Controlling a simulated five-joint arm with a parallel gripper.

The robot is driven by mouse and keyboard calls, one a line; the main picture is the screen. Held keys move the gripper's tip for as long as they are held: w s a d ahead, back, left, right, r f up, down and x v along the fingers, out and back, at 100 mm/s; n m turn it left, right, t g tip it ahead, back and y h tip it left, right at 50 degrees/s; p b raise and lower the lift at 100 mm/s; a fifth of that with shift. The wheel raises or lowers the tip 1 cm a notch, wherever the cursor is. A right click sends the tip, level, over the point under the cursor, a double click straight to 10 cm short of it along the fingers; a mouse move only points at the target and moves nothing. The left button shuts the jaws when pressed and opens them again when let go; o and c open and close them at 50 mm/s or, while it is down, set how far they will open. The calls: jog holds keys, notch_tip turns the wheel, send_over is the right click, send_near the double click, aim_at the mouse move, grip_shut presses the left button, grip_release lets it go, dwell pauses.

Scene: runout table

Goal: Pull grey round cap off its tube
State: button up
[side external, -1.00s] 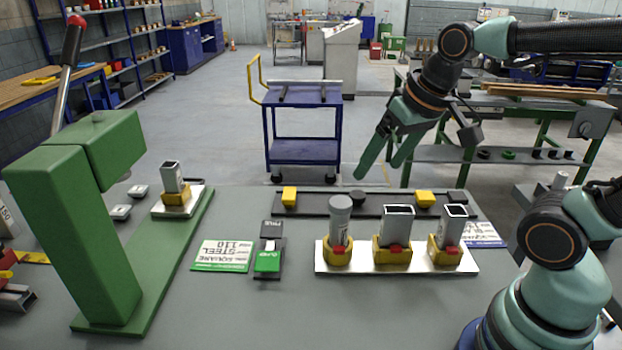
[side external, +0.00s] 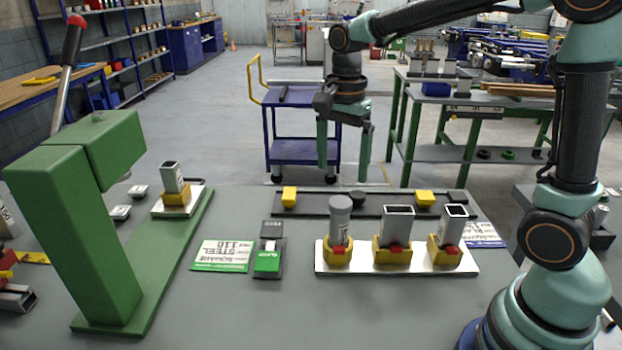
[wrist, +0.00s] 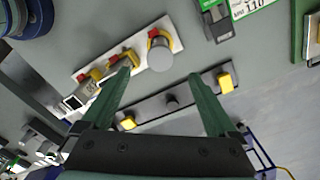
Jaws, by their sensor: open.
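The grey round cap (side external: 341,201) sits on top of the round tube (side external: 339,228), which stands upright in a yellow holder (side external: 337,251) at the left end of a silver plate. In the wrist view the cap (wrist: 159,58) shows from above as a grey disc. My gripper (side external: 344,169) points down, open and empty, above and behind the tube in the side view. In the wrist view its two green fingers (wrist: 162,85) are spread wide, with the cap beyond the tips. The fingers touch nothing.
Two square tubes (side external: 396,222) (side external: 451,224) stand in yellow holders on the same silver plate (side external: 362,271). Behind lies a dark rail (side external: 317,206) with yellow blocks and a black round knob. A green press (side external: 90,210) stands at the left.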

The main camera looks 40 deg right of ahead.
aim_at(340, 202)
notch_tip(340, 202, down, 9)
jog(key=shift+f, duration=0.2)
dwell(0.3)
grip_shut()
jog(key=shift+r, duration=2.55)
dwell(2.6)
